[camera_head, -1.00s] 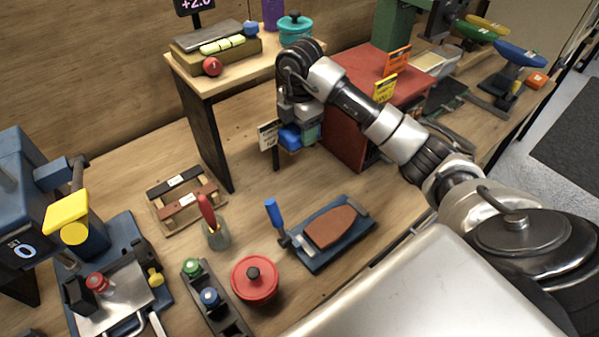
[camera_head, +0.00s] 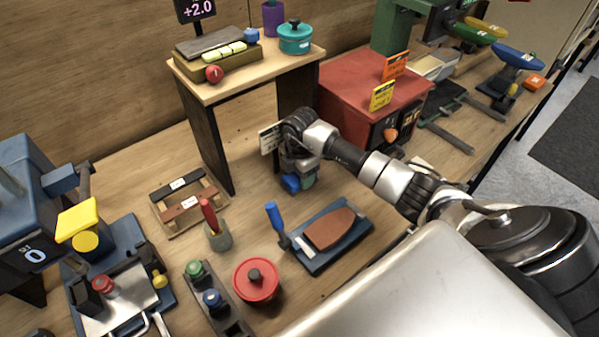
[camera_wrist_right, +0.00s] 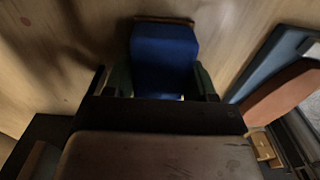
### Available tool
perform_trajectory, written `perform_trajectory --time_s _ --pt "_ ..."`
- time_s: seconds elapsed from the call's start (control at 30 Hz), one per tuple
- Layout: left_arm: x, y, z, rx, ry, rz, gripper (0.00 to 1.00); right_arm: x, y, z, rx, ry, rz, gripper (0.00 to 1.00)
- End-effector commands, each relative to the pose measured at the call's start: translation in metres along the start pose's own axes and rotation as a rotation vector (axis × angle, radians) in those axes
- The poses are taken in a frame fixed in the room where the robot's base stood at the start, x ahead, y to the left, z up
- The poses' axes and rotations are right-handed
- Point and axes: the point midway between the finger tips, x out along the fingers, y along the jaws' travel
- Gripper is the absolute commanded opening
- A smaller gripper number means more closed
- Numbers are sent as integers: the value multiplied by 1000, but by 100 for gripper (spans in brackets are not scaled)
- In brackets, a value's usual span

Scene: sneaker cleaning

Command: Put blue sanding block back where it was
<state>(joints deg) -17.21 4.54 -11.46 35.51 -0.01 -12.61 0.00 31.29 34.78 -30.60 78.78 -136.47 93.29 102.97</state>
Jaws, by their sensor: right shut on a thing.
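The blue sanding block (camera_head: 291,183) is between the fingers of my right gripper (camera_head: 298,182), low over the wooden table in front of the small shelf. In the right wrist view the block (camera_wrist_right: 164,58) is a blue piece with a thin brown edge at its far end. The dark green fingertips of my right gripper (camera_wrist_right: 162,85) grip it from both sides. I cannot tell whether the block touches the table. My left gripper is not in view.
A blue board with a brown pad (camera_head: 331,228) lies in front of the gripper. The wooden shelf (camera_head: 203,92) stands behind, with a small sign (camera_head: 270,138) by its right leg. A red cabinet (camera_head: 350,90) is at the right. Bare table lies left of the gripper.

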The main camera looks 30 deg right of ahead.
Motion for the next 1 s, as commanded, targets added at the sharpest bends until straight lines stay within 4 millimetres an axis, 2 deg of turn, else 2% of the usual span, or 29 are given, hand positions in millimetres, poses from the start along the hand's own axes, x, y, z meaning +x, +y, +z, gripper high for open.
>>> perform_trajectory --time_s 0.23,0.27,0.4,0.43,0.67,0.8,0.87,1.0 --pt "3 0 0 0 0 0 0 3 0 0 0 0 0 34" --pt "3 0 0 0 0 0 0 4 0 0 0 0 -1 58" --pt "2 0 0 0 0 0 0 3 0 0 0 0 -1 79" --pt "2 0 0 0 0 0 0 3 0 0 0 0 -1 82" --pt "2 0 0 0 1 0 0 2 0 0 0 0 -1 82" --pt "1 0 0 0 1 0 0 -5 0 0 0 0 1 82" --pt "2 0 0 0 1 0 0 -13 1 1 -1 0 2 82" --pt "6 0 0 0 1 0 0 -41 1 1 -1 -1 5 82"
